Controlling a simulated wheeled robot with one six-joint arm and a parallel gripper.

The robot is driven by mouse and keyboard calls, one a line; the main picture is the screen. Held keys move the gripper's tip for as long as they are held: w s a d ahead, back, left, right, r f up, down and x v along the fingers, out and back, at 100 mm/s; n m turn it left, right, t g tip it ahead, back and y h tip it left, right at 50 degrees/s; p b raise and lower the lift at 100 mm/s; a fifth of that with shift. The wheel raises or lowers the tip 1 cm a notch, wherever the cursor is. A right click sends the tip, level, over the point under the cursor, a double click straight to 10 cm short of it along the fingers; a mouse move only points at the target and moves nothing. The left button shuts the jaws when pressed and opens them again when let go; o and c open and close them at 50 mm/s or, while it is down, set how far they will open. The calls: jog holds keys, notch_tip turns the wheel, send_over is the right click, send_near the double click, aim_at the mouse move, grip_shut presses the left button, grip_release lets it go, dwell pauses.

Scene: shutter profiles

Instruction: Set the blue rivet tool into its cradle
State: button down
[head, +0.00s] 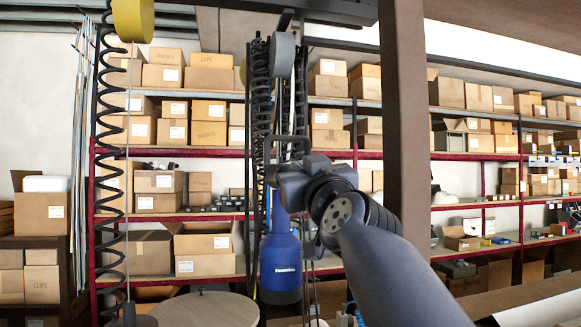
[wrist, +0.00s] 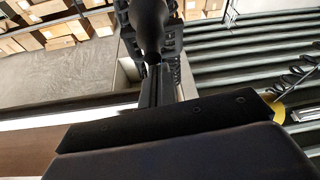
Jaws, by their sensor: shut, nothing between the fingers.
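The blue rivet tool (head: 280,262) hangs upright in the head view, with a wide blue body, a pale label and a narrower neck. My gripper (head: 288,178) is at the end of my dark arm, just above the tool's neck in the picture. It is shut with nothing held; whether it touches the tool cannot be told. The tool's top is hidden behind my gripper. In the wrist view a black rounded part (wrist: 150,28) stands over a dark rail; I cannot tell what it is. I cannot make out the cradle in either view.
A black coiled hose (head: 108,150) hangs at the left under a yellow reel (head: 133,20). A grey reel (head: 283,55) hangs above my gripper. A brown post (head: 405,110) stands right. A round wooden top (head: 205,310) is low in front. Shelves of boxes fill the back.

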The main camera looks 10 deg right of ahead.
jog(key=shift+f, duration=0.1)
dwell(0.3)
notch_tip(320, 180, down, 43)
jog(key=b, duration=4.5)
jog(key=shift+b, duration=0.4)
